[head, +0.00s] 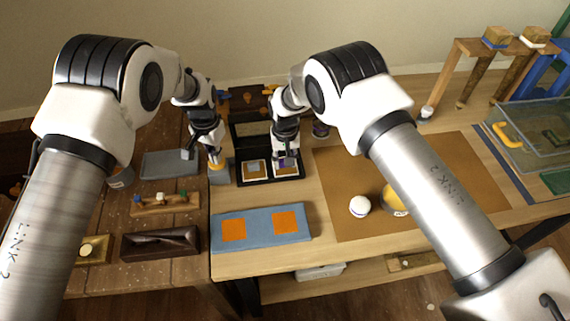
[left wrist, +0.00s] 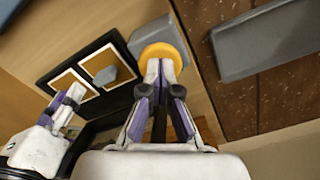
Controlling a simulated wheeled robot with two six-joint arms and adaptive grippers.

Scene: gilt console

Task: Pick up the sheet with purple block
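A black tray (head: 240,181) on the light wooden table holds two pale-bordered sheets with brown middles. The left sheet (head: 246,174) carries a grey block, clearer in the left wrist view (left wrist: 105,76). The right sheet (head: 291,172) has a small purple patch on it, partly hidden by my right gripper (head: 284,158). That gripper is low over it; its finger gap and any contact are unclear. My left gripper (left wrist: 161,66) has its fingertips close together, over an orange disc (left wrist: 160,50) on a grey block (head: 219,177) left of the tray. I see nothing clearly between them.
A blue mat (head: 262,224) with two orange squares lies in front of the tray. A brown mat (head: 450,165), a white ball-like object (head: 360,206) and a clear bin (head: 535,140) are to the right. Grey (head: 170,163) and dark trays (head: 160,244) lie on the left table.

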